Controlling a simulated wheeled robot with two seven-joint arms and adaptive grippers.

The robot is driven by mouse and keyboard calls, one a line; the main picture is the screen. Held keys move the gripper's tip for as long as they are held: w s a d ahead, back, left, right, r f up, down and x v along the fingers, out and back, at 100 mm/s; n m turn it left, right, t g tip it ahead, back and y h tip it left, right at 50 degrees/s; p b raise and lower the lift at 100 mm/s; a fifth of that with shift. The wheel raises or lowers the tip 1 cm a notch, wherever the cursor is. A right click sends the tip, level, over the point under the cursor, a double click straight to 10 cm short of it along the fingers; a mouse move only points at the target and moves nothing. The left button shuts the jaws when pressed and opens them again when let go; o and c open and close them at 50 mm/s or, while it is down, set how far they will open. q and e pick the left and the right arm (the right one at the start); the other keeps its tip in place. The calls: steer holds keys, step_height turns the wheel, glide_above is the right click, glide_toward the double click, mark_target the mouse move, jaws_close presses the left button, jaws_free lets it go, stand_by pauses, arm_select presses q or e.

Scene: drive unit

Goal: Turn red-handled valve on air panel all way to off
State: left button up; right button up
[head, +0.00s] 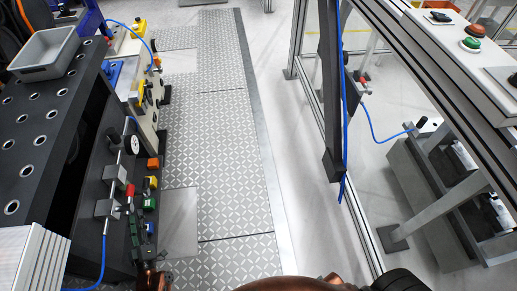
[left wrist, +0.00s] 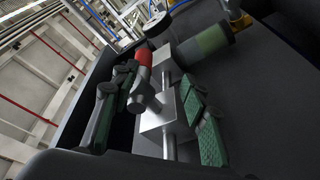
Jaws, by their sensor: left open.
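The red-handled valve (head: 130,190) is on the dark side panel at the left of the head view. It also shows in the left wrist view, where its red handle (left wrist: 145,58) stands up from a silver metal body (left wrist: 158,125). My left gripper (head: 140,220) is at the panel, just below the valve in the head view. In the left wrist view my left gripper (left wrist: 160,105) is open, with its green-padded fingers on either side of the valve body. The left finger is close beside the red handle; I cannot tell whether they touch. My right gripper is out of view.
A black table with holes (head: 50,115) bears a grey bin (head: 45,52). A round gauge (head: 132,144) and coloured blocks, one orange (head: 153,163), crowd the panel. A blue hose (head: 103,255) runs below. The patterned floor (head: 220,150) is clear; a framed cell stands right.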

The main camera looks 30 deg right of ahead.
mark_target(130, 194)
arm_select(q)
steer(key=shift+n+t+y, duration=0.3)
steer(key=shift+n+t, duration=0.5)
steer(key=b+x, duration=0.1)
steer(key=x, duration=0.2)
steer(key=r+b+x, duration=0.1)
steer(key=x, duration=0.2)
steer(key=b+x, duration=0.1)
steer(key=x, duration=0.2)
steer(key=shift+d+r, duration=0.4)
steer(key=shift+r, duration=0.05)
steer(key=shift+w+r, duration=0.2)
steer(key=shift+w, duration=0.35)
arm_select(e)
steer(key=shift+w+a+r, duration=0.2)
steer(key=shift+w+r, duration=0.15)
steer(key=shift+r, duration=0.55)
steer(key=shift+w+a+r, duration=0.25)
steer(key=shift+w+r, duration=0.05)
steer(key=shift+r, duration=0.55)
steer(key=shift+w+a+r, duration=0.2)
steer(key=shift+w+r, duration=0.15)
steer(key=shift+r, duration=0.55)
arm_select(q)
steer(key=shift+c, duration=0.7)
jaws_close()
